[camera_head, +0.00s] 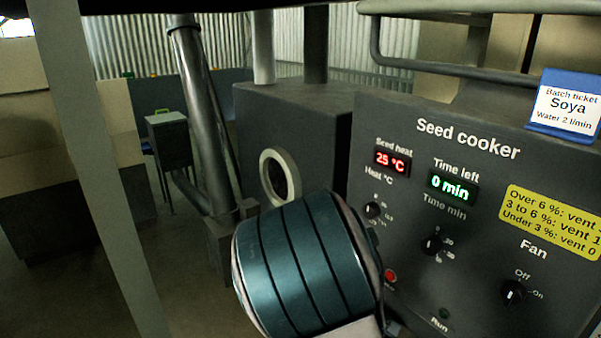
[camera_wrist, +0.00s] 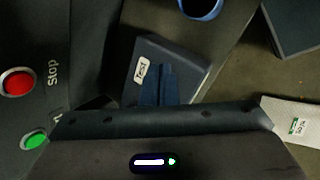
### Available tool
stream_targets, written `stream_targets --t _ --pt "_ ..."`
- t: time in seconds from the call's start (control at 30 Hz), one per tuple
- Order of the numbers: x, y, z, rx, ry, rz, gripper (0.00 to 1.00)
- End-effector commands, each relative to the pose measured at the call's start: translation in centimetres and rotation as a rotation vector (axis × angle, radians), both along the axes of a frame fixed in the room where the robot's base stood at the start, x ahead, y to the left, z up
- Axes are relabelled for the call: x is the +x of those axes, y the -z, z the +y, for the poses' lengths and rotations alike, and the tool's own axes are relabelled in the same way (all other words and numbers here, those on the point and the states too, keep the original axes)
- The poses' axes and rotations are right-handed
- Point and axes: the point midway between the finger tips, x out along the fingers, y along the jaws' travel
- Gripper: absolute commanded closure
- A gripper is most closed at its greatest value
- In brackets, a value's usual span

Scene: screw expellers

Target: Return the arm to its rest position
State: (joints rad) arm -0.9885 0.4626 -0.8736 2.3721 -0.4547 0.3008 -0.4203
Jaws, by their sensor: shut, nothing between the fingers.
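My arm shows in the head view as a teal banded link in front of the lower left of the seed cooker panel (camera_head: 470,190). The link hides my gripper in that view. In the wrist view my gripper (camera_wrist: 158,84) is shut and empty, with its dark blue fingers together. The fingers overlap the view of a dark box labelled "Test" (camera_wrist: 190,65); whether they touch it I cannot tell. A red Stop button (camera_wrist: 18,82) and a green button (camera_wrist: 35,139) are to the left.
The cooker displays read 25 °C (camera_head: 392,161) and 0 min (camera_head: 452,187). A "Soya" batch ticket (camera_head: 566,108) stands on top right. A metal post (camera_head: 95,170) is at left. A blue-rimmed round object (camera_wrist: 200,10) and a pale labelled object (camera_wrist: 285,120) lie around the gripper.

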Motion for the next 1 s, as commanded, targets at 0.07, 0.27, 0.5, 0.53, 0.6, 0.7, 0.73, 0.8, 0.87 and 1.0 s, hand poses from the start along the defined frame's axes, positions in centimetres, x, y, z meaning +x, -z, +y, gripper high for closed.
stream_targets --t 0.07,0.27,0.5,0.53,0.6,0.7,0.73,0.8,0.87,1.0 --pt "-1.1 -0.7 -0.1 0.095 0.106 -0.005 1.00" --pt "-3.7 -3.6 0.1 0.290 0.337 -0.022 1.00" --pt "-7.0 -8.8 0.3 0.485 0.570 -0.074 1.00" --pt "-7.4 -9.5 0.3 0.506 0.596 -0.084 1.00" --pt "-8.5 -11.2 0.3 0.551 0.654 -0.106 1.00" --pt "-10.3 -13.6 0.4 0.605 0.733 -0.144 1.00" --pt "-10.8 -14.2 0.4 0.619 0.754 -0.156 1.00" --pt "-12.1 -15.6 0.5 0.646 0.801 -0.183 1.00" --pt "-13.1 -16.6 0.6 0.663 0.837 -0.206 1.00" --pt "-14.9 -18.0 0.9 0.684 0.897 -0.244 1.00"
